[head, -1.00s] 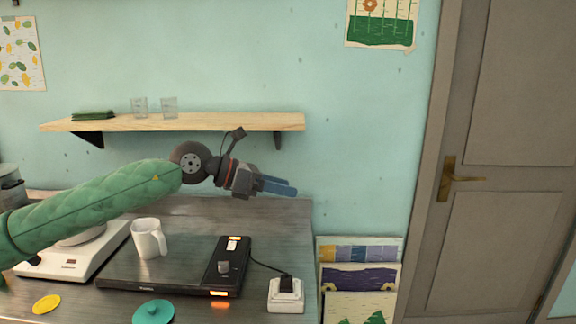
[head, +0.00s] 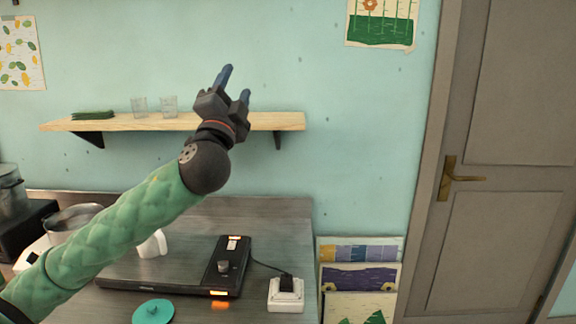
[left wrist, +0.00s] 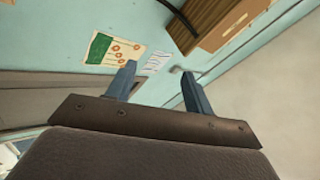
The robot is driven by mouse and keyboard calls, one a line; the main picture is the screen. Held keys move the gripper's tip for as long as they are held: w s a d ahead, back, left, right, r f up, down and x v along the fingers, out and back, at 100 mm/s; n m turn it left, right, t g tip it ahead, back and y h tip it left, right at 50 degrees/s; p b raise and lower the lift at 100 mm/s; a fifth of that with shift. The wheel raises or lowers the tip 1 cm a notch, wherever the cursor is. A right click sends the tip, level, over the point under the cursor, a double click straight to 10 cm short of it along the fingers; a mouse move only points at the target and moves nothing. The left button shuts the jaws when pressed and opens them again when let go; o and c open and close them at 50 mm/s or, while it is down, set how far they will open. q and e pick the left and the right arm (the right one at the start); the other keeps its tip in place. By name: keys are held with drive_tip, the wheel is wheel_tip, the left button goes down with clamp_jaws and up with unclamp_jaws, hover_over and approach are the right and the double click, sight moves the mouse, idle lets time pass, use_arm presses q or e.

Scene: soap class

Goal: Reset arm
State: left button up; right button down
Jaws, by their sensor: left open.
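My left arm, in a green quilted sleeve, reaches in from the left in the head view. Its gripper (head: 235,85) points up in front of the wall, above the right part of the wooden shelf (head: 262,121). The jaws are open with nothing between them. In the left wrist view the two blue fingers of the left gripper (left wrist: 158,85) stand apart and empty, facing the upper wall and ceiling. My right gripper is in neither view.
The worktop below holds a white mug (head: 152,245) partly hidden by my arm, a black hot plate (head: 190,277), a teal lid (head: 153,312) and a white socket box (head: 286,295). Two glasses (head: 169,106) stand on the shelf. A door (head: 510,170) is at right.

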use_arm(q)
drive_tip(key=a+f+n+g+y, duration=0.2)
drive_tip(key=f+n+g+y, duration=0.15)
drive_tip(key=f, duration=0.75)
drive_tip(key=a+f+n+g+y, duration=0.2)
drive_tip(key=f+n+g, duration=0.25)
drive_tip(key=f, duration=0.55)
drive_tip(key=s+f+n+g+h, duration=0.1)
drive_tip(key=s+f+g, duration=0.25)
drive_tip(key=f, duration=0.85)
drive_tip(key=s+f+n+g+h, duration=0.15)
drive_tip(key=s+f, duration=0.35)
drive_tip(key=f, duration=0.6)
drive_tip(key=s+f+n+g, duration=0.1)
drive_tip(key=s+f+g, duration=0.2)
drive_tip(key=s+f, duration=0.65)
drive_tip(key=s+f+n+g, duration=0.25)
drive_tip(key=s+f, duration=0.35)
drive_tip(key=f, duration=0.6)
drive_tip(key=s+f+g, duration=0.2)
drive_tip(key=s+f, duration=0.3)
drive_tip(key=s, duration=0.3)
drive_tip(key=s+f+g, duration=0.2)
drive_tip(key=s+f, duration=0.4)
drive_tip(key=s, duration=0.3)
drive_tip(key=shift+s+d+b, duration=0.25)
drive_tip(key=shift+d+b, duration=0.15)
drive_tip(key=shift+b, duration=0.05)
